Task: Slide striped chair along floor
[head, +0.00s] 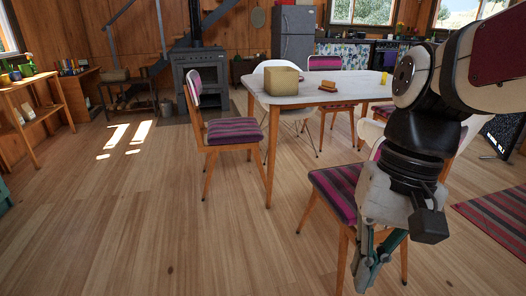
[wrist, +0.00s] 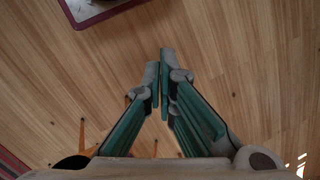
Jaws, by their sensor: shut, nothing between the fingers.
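Several wooden chairs have pink-and-dark striped pads. One striped chair (head: 235,131) stands upright at the left end of the table, its back to the left. Another striped chair (head: 332,190) stands at the near side, partly hidden behind my arm. A third striped chair (head: 325,63) is at the far side. My gripper (head: 368,282) points down in front of the near chair's seat in the head view; whether it touches that chair cannot be told. In the wrist view my gripper (wrist: 161,58) has its fingers together over floorboards, with nothing between them.
The white table (head: 325,92) holds a cardboard box (head: 282,82) and small items. White chairs stand around it. A striped rug (head: 495,215) lies at right, a wooden shelf (head: 30,95) and stove (head: 203,75) stand at left and back. The floor at front left is clear.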

